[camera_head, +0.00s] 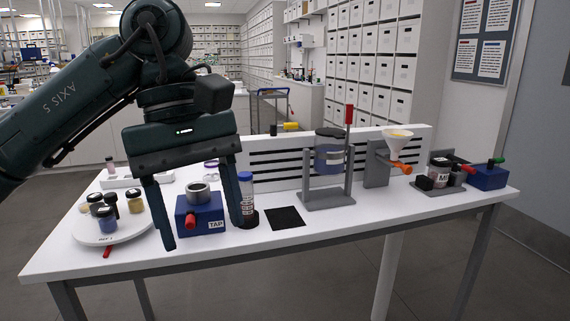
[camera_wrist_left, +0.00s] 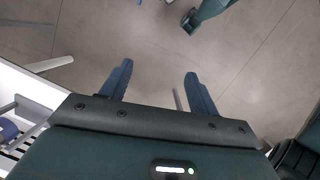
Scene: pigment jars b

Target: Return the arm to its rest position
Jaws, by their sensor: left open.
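My left gripper (camera_head: 203,215) is open and empty, with its two fingers spread wide and pointing down. In the head view it shows in front of the blue tap box (camera_head: 205,222) on the white table (camera_head: 330,225). My left arm (camera_head: 50,115) comes in from the left. My right gripper does not show.
A round white turntable (camera_head: 110,236) with several jars stands at the table's left. A blue-capped tube (camera_head: 246,195), black pad (camera_head: 286,217), jar in a grey stand (camera_head: 330,155), funnel (camera_head: 397,143) and blue box (camera_head: 488,178) stand rightward. The table's front strip is clear.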

